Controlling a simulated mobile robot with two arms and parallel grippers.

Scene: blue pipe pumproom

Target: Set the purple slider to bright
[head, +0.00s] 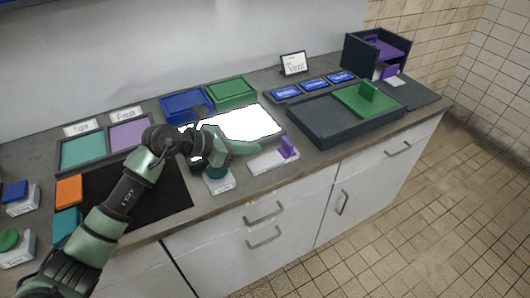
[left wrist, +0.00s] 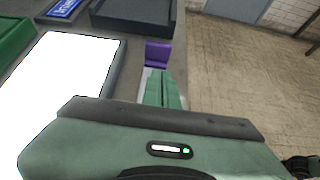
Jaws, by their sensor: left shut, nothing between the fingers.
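The purple slider knob (head: 287,147) stands at the right end of its white base (head: 268,164), at the counter's front edge. In the left wrist view the purple knob (left wrist: 157,53) is just beyond my fingertips. My left gripper (head: 258,148) is shut and empty, above the base and left of the knob; its closed green fingers (left wrist: 161,88) cover part of the base in the wrist view. I cannot tell whether the fingertips touch the knob. Any lettering on the base is too small to read. My right gripper is not in view.
A glowing white panel (head: 240,124) lies behind the slider. A dark tray (head: 325,128) with a green divider piece is to the right. A small white block with a teal knob (head: 218,182) stands left of the slider. Open floor lies in front of the drawers.

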